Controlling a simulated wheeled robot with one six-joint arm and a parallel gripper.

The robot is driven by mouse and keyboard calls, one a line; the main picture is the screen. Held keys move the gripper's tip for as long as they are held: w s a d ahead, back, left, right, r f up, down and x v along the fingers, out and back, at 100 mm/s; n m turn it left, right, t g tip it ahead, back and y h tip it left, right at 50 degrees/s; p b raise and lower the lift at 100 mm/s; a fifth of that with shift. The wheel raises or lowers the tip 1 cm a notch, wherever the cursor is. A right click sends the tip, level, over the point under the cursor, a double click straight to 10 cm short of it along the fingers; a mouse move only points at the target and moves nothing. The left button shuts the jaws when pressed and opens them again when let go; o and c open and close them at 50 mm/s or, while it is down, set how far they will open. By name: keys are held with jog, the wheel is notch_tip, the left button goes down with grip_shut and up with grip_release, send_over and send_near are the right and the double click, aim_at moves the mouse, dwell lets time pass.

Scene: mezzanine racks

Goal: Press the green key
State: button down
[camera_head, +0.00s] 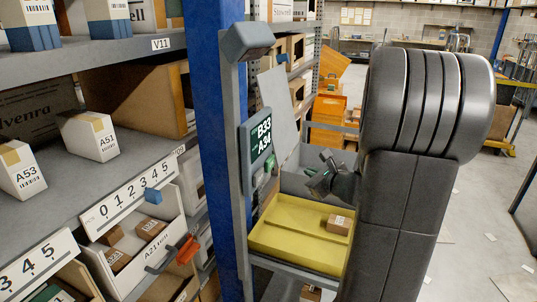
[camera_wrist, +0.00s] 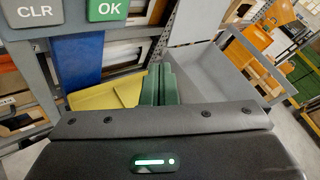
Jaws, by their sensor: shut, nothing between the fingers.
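The green key (camera_wrist: 107,10), marked OK, shows at the top of the wrist view, on a grey panel. A grey key marked CLR (camera_wrist: 34,12) sits to its left. My gripper (camera_wrist: 158,84) has its green fingers together with nothing between them. The fingertips appear below and to the right of the green key in the wrist view, apart from it. In the head view my gripper (camera_head: 318,172) is to the right of the post with the display (camera_head: 261,140), which reads B33 and A34.
A yellow tray (camera_head: 290,256) holding a small carton (camera_head: 339,224) lies below my gripper. A blue upright (camera_head: 214,120) and shelves with boxes (camera_head: 92,136) stand left. A grey bin (camera_wrist: 222,75) is right of the fingers. Open floor lies at the right.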

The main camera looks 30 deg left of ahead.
jog(key=shift+s+d+r, duration=0.1)
dwell(0.4)
send_near(273, 163)
jog(key=shift+w+a+f+b, duration=0.1)
jog(key=shift+w+a+f, duration=0.2)
jog(key=shift+w+a, duration=0.3)
jog(key=shift+w+a+f+b, duration=0.1)
jog(key=shift+w+a+f, duration=0.3)
jog(key=shift+w, duration=0.4)
jog(key=shift+w+a+f+b, duration=0.1)
jog(key=shift+w+a+f, duration=0.15)
jog(key=shift+w+a, duration=0.35)
jog(key=shift+w+d, duration=0.1)
dwell(0.5)
jog(key=shift+a, duration=0.4)
jog(key=shift+a+b, duration=0.35)
jog(key=shift+a, duration=0.1)
dwell(0.6)
jog(key=shift+d, duration=0.9)
